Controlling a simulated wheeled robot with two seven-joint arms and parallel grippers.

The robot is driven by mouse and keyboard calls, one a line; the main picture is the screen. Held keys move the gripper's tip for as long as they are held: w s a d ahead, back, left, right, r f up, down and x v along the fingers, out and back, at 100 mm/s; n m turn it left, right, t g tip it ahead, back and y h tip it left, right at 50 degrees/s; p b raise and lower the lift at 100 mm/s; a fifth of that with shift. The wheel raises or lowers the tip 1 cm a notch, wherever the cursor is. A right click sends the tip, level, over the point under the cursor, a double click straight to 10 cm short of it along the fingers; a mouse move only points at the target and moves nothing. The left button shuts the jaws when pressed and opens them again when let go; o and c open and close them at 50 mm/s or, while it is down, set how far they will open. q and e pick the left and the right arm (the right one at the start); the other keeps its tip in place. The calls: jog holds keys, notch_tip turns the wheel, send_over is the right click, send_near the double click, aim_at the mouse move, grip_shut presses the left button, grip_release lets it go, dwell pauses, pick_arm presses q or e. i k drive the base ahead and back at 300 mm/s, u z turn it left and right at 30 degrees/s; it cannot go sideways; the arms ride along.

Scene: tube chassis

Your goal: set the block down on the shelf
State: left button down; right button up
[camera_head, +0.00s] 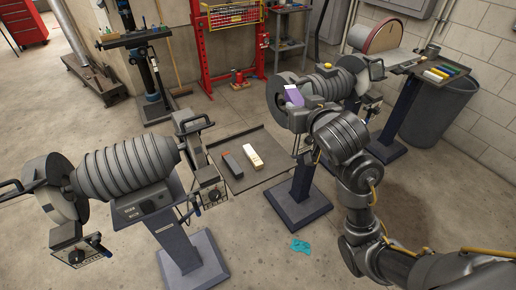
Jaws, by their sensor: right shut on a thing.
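A purple block with a pale top (293,95) is in the right gripper (296,108), in front of the right-hand grinding machine. My right arm comes in from the lower right, and its gripper is shut on the block; the fingers are small and partly hidden by the wrist. The block is up and to the right of a flat grey shelf (268,170) between the two machines. A dark grey block (232,165) and a cream block (253,157) lie side by side on this shelf. My left gripper is not in view.
Large grinding machines stand on pedestals at left (125,165) and behind the wrist (328,84). A teal rag (300,246) lies on the floor. A grey bin (440,105) and a red press frame (201,45) stand farther back.

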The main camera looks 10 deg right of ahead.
aim_at(279, 150)
jog(key=z, duration=0.55)
jog(key=k, duration=1.25)
jog(key=z, duration=0.15)
jog(key=i, duration=0.5)
jog(key=u, duration=0.8)
jog(key=i, duration=1.5)
jog(key=z, duration=0.2)
